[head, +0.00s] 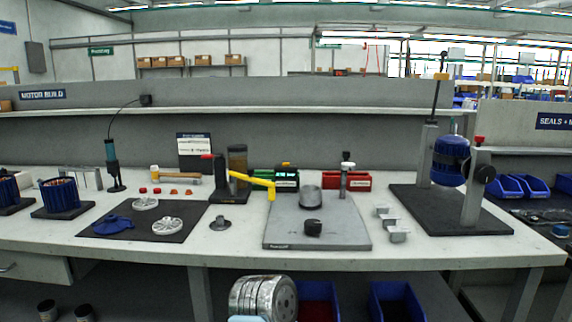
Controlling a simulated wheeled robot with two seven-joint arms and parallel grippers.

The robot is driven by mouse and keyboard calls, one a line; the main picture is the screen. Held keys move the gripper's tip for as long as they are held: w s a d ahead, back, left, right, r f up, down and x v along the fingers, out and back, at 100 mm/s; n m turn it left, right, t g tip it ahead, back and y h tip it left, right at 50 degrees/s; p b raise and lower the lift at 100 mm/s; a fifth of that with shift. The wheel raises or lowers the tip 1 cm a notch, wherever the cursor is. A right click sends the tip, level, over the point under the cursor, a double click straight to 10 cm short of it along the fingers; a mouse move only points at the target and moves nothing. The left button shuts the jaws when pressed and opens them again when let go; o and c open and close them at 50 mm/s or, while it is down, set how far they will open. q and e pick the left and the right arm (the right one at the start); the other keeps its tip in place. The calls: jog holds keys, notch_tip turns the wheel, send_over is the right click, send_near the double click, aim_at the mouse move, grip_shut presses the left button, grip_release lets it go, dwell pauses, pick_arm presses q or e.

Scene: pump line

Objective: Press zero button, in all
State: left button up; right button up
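No label reading zero can be made out at this size. A post with a dark top (346,175) stands at the plate's back right.
A yellow-handled tool (252,180) on a stand reaches in front of the display box's left side. A red bin (372,180) is at right, small grey blocks (398,235) beside the plate. A black mat (175,231) with parts lies left; a blue motor stand (450,162) stands right.

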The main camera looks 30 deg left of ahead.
pick_arm(q)
grip_shut()
dwell(1.5)
